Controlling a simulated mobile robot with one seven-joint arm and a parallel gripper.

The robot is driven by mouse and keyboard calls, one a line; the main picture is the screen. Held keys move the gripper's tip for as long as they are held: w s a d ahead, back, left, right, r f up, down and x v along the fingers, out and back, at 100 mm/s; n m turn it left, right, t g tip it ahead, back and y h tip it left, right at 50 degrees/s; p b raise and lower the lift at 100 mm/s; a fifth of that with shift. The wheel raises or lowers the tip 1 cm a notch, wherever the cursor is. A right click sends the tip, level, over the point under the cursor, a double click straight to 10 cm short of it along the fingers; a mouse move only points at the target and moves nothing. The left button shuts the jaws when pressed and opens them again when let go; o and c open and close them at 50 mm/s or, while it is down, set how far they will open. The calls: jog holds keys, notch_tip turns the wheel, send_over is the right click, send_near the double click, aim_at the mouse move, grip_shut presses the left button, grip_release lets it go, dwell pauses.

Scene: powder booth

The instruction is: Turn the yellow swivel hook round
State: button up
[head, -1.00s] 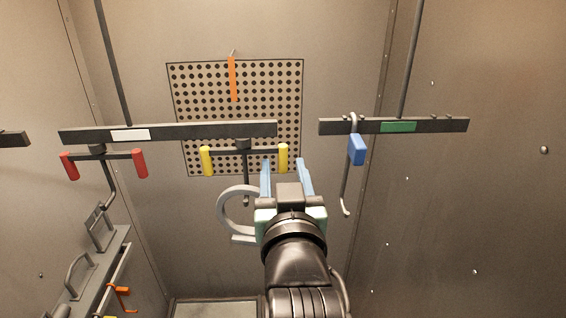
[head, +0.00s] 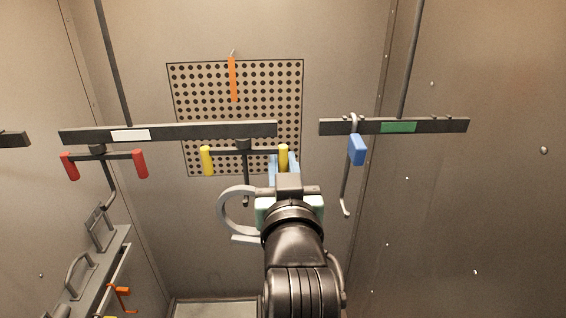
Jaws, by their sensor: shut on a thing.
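The yellow swivel hook (head: 207,161) hangs under the left dark rail, with a dark crossbar and a yellow grip at each end. My gripper (head: 284,164) is at its right yellow grip (head: 284,153), with the blue fingers closed on either side of it. The lower part of that grip is hidden by my gripper. The hook's dark stem (head: 246,188) runs down from the swivel. A grey ring-shaped part (head: 232,208) shows left of my gripper; whether it hangs from the hook is unclear.
A red-gripped swivel hook (head: 140,163) hangs to the left on the same rail (head: 200,131). A blue block (head: 357,150) and a long hook hang from the right rail (head: 455,125). A perforated panel (head: 270,80) with an orange strip (head: 233,80) is behind.

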aim_at(207, 169)
jog(key=shift+s+a, duration=0.2)
jog(key=shift+s, duration=0.7)
jog(key=shift+s+a, duration=0.25)
jog(key=shift+s, duration=0.25)
jog(key=shift+s+a, duration=0.25)
jog(key=shift+s, duration=0.2)
jog(key=shift+s+a+p, duration=0.3)
jog(key=shift+s+a, duration=0.35)
jog(key=shift+a, duration=0.15)
jog(key=shift+s+a, duration=0.3)
jog(key=shift+a, duration=1.45)
jog(key=shift+w+a, duration=0.15)
jog(key=shift+a, duration=0.4)
jog(key=shift+w+a, duration=0.15)
jog(key=shift+a, duration=0.4)
jog(key=shift+w+a, duration=0.7)
jog(key=shift+a, duration=0.15)
jog(key=shift+w+a, duration=0.45)
jog(key=shift+w, duration=0.35)
jog(key=shift+w+a, duration=0.2)
jog(key=shift+w, duration=0.9)
jog(key=o, duration=0.8)
jog(key=shift+c, duration=0.2)
jog(key=shift+s, duration=0.1)
